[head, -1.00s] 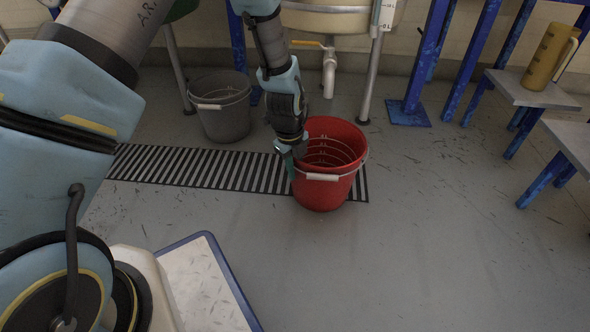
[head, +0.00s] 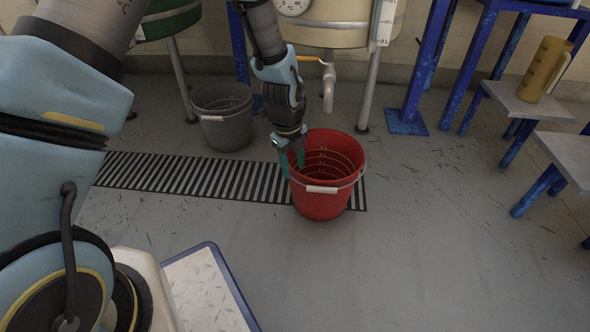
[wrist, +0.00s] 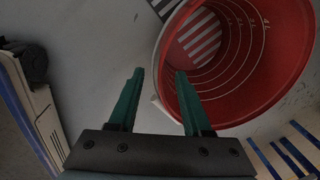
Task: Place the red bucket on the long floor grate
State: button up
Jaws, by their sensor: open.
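The red bucket (head: 325,204) stands upright over the right end of the long floor grate (head: 190,176), its white handle grip hanging at the front. The grate's stripes show on both sides of it. Its base reaches about the grate's front edge, and its exact contact is hidden. My gripper (head: 291,166) is at the bucket's left rim, its green fingers apart. In the wrist view my gripper (wrist: 158,78) is open, one finger outside the red bucket (wrist: 285,75) and the other over its inside, with the rim between. A gap shows beside each finger.
A grey bucket (head: 224,130) stands behind the grate to the left. A tank with a drain pipe (head: 328,85) is behind the red bucket. Blue steel legs (head: 407,120) and benches with a yellow jug (head: 546,70) are at right. The front right floor is clear.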

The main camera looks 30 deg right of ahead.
jog(key=r, duration=0.1)
jog(key=r+p, duration=0.1)
jog(key=r, duration=0.1)
jog(key=r+p, duration=0.1)
jog(key=r, duration=0.1)
jog(key=shift+a+r, duration=0.2)
jog(key=shift+a, duration=0.1)
jog(key=w+a+r+n, duration=0.3)
jog(key=a+r+n, duration=0.1)
jog(key=a+n, duration=0.25)
jog(key=w+a+r+n+t, duration=0.1)
jog(key=w+a+r+n, duration=0.2)
jog(key=a+n, duration=0.3)
jog(key=w+a+r+n, duration=0.3)
jog(key=a+r+n, duration=0.1)
jog(key=a, duration=0.4)
jog(key=s+a+r+n, duration=0.2)
jog(key=a+r+n, duration=0.1)
jog(key=a+n, duration=0.5)
jog(key=s+a+r+n+y, duration=0.1)
jog(key=s+a+r+n, duration=0.2)
jog(key=a+n, duration=0.6)
jog(key=shift+s+a+r+t, duration=0.2)
jog(key=shift+a+t, duration=0.1)
jog(key=shift+a, duration=0.1)
